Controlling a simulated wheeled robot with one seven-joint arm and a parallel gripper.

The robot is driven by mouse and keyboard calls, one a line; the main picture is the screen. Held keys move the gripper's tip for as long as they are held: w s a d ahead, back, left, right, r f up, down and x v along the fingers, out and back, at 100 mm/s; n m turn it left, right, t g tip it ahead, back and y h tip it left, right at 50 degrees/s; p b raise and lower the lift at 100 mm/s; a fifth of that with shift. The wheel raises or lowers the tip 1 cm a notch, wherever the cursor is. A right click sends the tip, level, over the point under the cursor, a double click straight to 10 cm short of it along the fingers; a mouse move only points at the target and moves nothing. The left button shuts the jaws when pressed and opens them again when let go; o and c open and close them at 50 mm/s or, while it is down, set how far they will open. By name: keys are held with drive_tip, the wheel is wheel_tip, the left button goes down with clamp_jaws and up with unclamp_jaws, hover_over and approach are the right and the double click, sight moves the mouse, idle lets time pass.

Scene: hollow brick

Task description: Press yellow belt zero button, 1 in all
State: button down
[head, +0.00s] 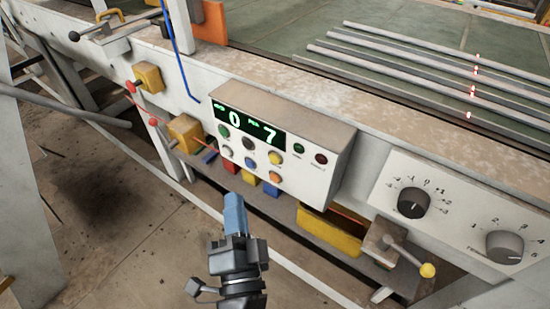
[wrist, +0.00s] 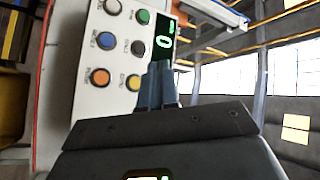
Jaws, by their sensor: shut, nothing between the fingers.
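A white control box (head: 287,125) carries a dark display (head: 250,128) showing green digits 0 and 7. The yellow button (head: 275,158) sits below the display at the right end of the upper row, above an orange button (head: 275,177). In the wrist view the yellow button (wrist: 133,82) is just left of my fingertips, with its right edge close to them in the picture. My gripper (head: 234,198) is shut and empty, its blue-grey fingers pointing up toward the box from below left of the button. It also shows in the wrist view (wrist: 157,70). The button labels are too small to read.
Green (head: 223,132), black (head: 249,144), white (head: 226,151) and blue (head: 250,163) buttons lie close by. A knob panel (head: 460,215) and a yellow-tipped lever (head: 427,270) stand to the right. A blue cable (head: 178,50) hangs at upper left.

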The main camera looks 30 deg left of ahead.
drive_tip(key=w+b, duration=0.4)
drive_tip(key=w, duration=0.4)
drive_tip(key=shift+w+d, duration=0.25)
drive_tip(key=shift+d, duration=0.05)
idle(1.8)
drive_tip(key=shift+w, duration=0.4)
drive_tip(key=shift+w+b, duration=0.3)
drive_tip(key=shift+w, duration=0.05)
idle(0.6)
drive_tip(key=shift+s, duration=0.1)
idle(0.3)
drive_tip(key=shift+s+p, duration=0.5)
drive_tip(key=shift+s, duration=0.2)
drive_tip(key=shift+s+a+p, duration=0.15)
drive_tip(key=shift+s+p, duration=1.3)
drive_tip(key=shift+s, duration=1.05)
